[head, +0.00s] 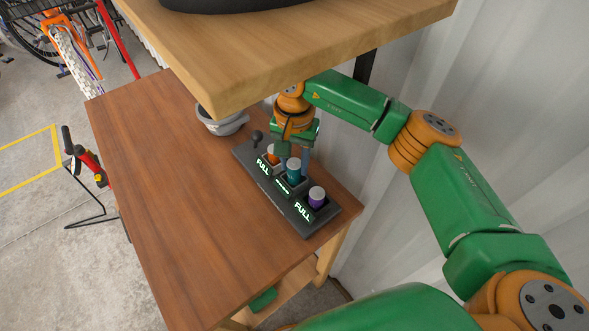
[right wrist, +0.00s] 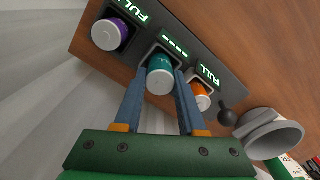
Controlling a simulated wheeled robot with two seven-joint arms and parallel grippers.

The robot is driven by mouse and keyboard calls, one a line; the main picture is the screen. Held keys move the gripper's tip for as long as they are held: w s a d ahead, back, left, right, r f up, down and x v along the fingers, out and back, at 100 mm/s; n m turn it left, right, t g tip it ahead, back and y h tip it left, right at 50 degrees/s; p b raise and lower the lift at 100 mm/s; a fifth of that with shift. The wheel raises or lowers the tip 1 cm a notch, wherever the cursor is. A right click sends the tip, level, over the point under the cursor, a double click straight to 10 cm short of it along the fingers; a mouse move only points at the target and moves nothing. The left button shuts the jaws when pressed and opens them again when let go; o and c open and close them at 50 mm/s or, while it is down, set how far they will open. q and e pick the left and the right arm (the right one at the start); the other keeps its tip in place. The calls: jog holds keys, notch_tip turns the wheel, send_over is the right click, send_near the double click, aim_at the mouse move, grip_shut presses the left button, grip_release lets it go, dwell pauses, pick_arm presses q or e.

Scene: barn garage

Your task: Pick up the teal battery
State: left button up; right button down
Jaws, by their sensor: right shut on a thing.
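The teal battery (head: 293,173) with a pale cap stands in the middle slot of a dark charger (head: 250,160) on the wooden table. In the right wrist view, the teal battery (right wrist: 160,75) is between the two blue fingers of my right gripper (right wrist: 161,80), which is shut on it. My left gripper is not in view.
An orange battery (head: 272,152) and a purple battery (head: 317,197) stand in the slots on either side, both beside lit "FULL" labels. A grey bowl-like object (head: 222,122) sits behind the charger. A wooden shelf (head: 270,60) overhangs the table's back. The table's left (head: 180,190) is clear.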

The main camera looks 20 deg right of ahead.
jog(key=shift+r+b, duration=0.35)
jog(key=shift+r, duration=0.25)
jog(key=s+a+b, duration=0.2)
jog(key=s+a, duration=0.1)
jog(key=a, duration=0.5)
jog(key=s+a+b, duration=0.3)
jog(key=a, duration=0.6)
jog(key=shift+s, duration=0.15)
jog(key=shift+r, duration=0.1)
notch_tip(320, 180, up, 5)
jog(key=p, duration=0.4)
jog(key=shift+d, duration=0.1)
